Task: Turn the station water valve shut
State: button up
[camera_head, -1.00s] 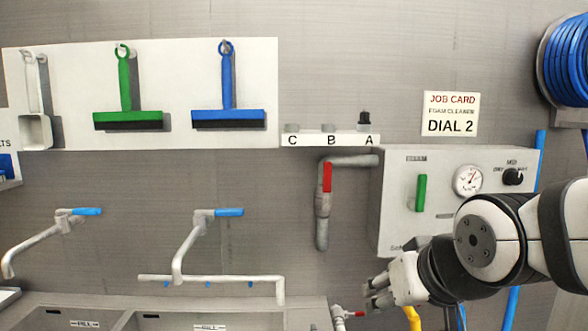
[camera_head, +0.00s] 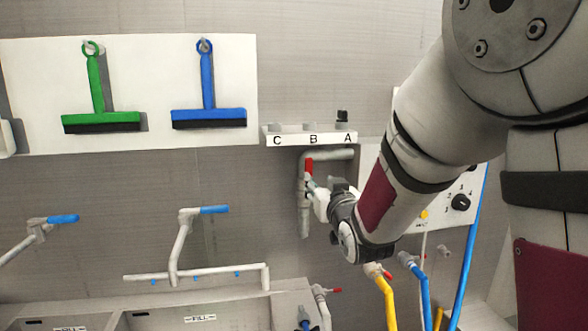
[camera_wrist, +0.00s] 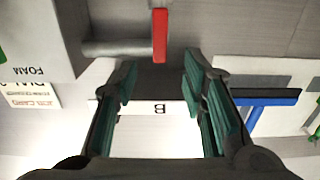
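The valve's red lever (camera_head: 309,166) stands upright at the top of the grey wall pipe (camera_head: 304,222), in line with its vertical run. In the wrist view, which is upside down, the red lever (camera_wrist: 160,35) shows just beyond my fingertips. My gripper (camera_head: 314,187) is close to the lever in the head view, and my wrist hides part of the valve body. In the wrist view my gripper (camera_wrist: 160,66) is open, with nothing between its dark green pads. The lever lines up with the gap; I cannot tell whether anything touches.
The lettered shelf (camera_head: 268,138) is just above the valve. The control panel (camera_head: 425,214) to the right is mostly behind my arm. A yellow hose (camera_head: 388,300) and blue hose (camera_head: 424,295) hang below. Sinks and taps lie to the left.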

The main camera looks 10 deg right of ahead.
aim_at(309, 170)
jog(key=w, duration=1.2)
jog(key=shift+c, duration=0.5)
jog(key=shift+s, duration=0.1)
grip_shut()
